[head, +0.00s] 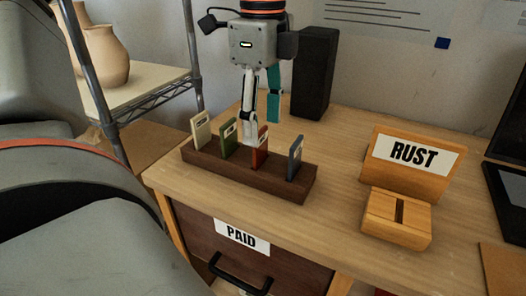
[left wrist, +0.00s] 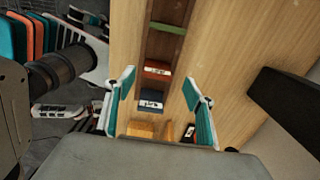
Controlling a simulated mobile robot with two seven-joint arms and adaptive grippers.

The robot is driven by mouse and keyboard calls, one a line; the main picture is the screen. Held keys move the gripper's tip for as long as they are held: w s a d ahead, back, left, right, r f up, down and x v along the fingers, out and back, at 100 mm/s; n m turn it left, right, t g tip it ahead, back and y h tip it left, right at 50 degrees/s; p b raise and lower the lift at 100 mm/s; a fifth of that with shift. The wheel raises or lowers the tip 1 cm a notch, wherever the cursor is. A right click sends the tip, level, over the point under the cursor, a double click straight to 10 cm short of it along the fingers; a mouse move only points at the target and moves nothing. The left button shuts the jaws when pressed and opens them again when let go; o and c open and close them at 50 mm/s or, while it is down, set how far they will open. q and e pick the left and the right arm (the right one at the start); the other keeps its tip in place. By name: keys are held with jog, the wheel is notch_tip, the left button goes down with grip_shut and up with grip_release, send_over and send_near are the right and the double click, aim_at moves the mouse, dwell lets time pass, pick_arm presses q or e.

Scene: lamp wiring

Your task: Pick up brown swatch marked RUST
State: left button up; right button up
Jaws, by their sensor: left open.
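The brown-red swatch (head: 261,148) stands upright in a dark wooden rack (head: 228,176), between a green swatch (head: 228,141) and a blue swatch (head: 295,160). A cream swatch (head: 201,130) stands at the rack's left end. My left gripper (head: 262,130) points down just above the brown-red swatch, open and empty; one finger hides part of that swatch. In the left wrist view, the brown-red swatch (left wrist: 157,70) lies just beyond the open fingers (left wrist: 159,90), and the blue swatch (left wrist: 151,97) shows between them. My right gripper is not seen.
A RUST sign (head: 413,152) stands at the right behind a slotted wooden block (head: 398,218). A black box (head: 314,75) stands behind the gripper. A PAID drawer (head: 242,236) is below the tabletop. A shelf with a clay vase (head: 103,50) is at the left.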

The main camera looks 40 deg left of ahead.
aim_at(260, 131)
pick_arm(q)
jog(key=f, duration=0.3)
jog(key=shift+s+f, duration=0.3)
jog(key=shift+f, duration=0.65)
jog(key=c, duration=1.2)
